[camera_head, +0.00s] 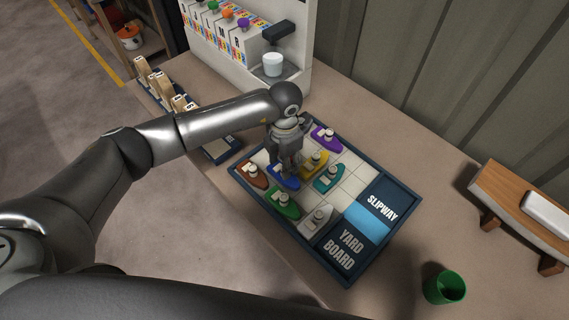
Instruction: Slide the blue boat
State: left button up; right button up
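The blue boat (289,184) is on the gridded yard board (254,196), between the brown boat (252,174) and the yellow boat (316,162). My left gripper (285,170) points down right at the blue boat and hides part of it. I cannot tell whether its fingers touch or close on the boat. Green (283,205), teal (329,178), purple (325,137) and grey (316,219) boats share the board. A light blue strip (367,221) lies beside the SLIPWAY label at the board's right side. My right gripper is not in view.
A green cup (443,288) stands right of the board. A wooden stand (514,200) is at the far right. A white dispenser unit (300,60) stands behind, with a white cup (273,64). A rack of wooden pieces (160,83) is at the left back.

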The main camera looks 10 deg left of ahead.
pick_arm(q)
jog(key=shift+f, duration=1.55)
jog(key=shift+c, duration=0.3)
grip_shut()
